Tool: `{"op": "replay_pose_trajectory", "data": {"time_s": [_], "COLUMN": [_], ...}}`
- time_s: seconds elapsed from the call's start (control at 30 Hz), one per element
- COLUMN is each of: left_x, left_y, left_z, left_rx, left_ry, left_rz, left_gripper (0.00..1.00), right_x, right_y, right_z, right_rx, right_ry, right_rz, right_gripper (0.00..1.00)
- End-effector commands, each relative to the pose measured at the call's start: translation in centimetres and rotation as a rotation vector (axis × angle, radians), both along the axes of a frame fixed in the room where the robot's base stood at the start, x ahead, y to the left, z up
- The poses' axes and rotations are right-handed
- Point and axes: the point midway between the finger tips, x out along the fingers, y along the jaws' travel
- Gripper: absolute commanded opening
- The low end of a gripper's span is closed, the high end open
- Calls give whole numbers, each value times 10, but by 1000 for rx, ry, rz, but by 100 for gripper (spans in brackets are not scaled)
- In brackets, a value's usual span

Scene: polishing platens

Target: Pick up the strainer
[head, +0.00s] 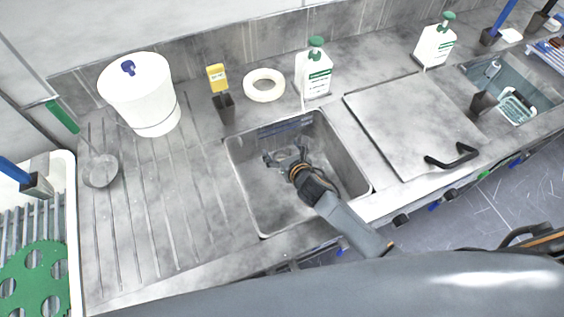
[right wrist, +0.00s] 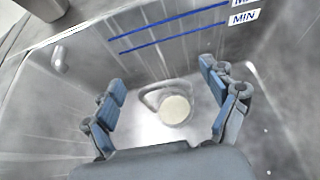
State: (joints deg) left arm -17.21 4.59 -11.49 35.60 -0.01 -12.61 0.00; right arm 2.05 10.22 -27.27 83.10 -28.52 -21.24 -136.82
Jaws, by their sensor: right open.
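My right gripper (head: 284,158) is inside the metal sink basin (head: 245,190), open and empty. In the right wrist view its blue-padded fingers (right wrist: 162,85) are spread wide. Between and beyond them, low in the basin, is a round cream disc (right wrist: 175,110) with a grey loop beside it, which may be a sink strainer. The fingers are not seen touching it. The gripper hides this spot in the head view. A round mesh strainer (head: 100,171) with a green handle (head: 62,117) lies on the drainboard at the far left. My left gripper is not in view.
Basin walls surround the right gripper; blue lines and "MIN" mark one wall (right wrist: 170,30). A metal lid (head: 410,125) with a black handle lies right of the sink. A white bucket (head: 140,95), a cream ring (head: 264,85) and a white bottle (head: 314,75) stand behind.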

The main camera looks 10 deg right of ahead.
Motion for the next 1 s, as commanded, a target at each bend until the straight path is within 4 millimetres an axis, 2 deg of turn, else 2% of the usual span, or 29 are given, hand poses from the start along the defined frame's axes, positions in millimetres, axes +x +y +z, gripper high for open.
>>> {"op": "replay_pose_trajectory", "data": {"time_s": [0.07,0.1,0.4,0.47,0.5,0.77,0.9,1.0], "left_x": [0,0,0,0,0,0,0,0], "left_y": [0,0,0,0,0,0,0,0], "left_z": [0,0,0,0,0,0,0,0], "left_rx": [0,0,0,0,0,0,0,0], "left_ry": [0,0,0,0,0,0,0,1], "left_rz": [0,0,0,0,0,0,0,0], "left_gripper": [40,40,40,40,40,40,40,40], "right_x": [0,0,-1,-1,0,0,0,1], "right_y": [0,0,0,0,0,0,0,-1], "right_z": [0,0,0,0,0,2,11,27], "right_rx": [0,0,0,0,0,-1,-2,-3], "right_ry": [0,0,1,1,0,0,-3,-7], "right_rz": [0,0,0,0,0,0,2,3], "right_gripper": [85,81,20,7,4,4,4,4]}}
